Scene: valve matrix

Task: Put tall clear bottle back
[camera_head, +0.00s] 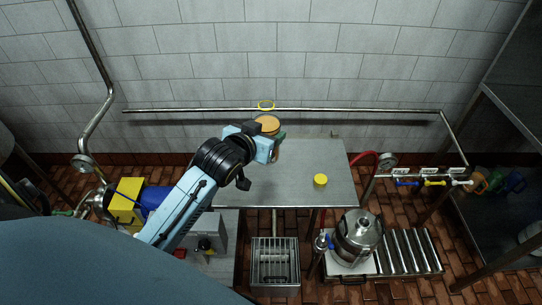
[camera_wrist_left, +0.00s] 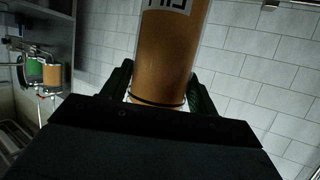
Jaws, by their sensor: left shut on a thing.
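My left gripper (camera_head: 272,148) is shut on a tall bottle, above the back left of the steel table (camera_head: 300,190). In the left wrist view the bottle (camera_wrist_left: 172,55) is a cylinder with amber contents and a pale label with dark letters, cut off by the top edge. The gripper's dark green fingers (camera_wrist_left: 158,92) clasp its lower part from both sides. In the head view an orange disc (camera_head: 267,122) shows just beyond the gripper. The bottle's base is hidden in both views. My right gripper is not in view.
A yellow cap-like disc (camera_head: 320,180) lies on the table's right half. A steel keg (camera_head: 357,232) and rollers (camera_head: 410,250) stand front right, beside a steel basket (camera_head: 275,262).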

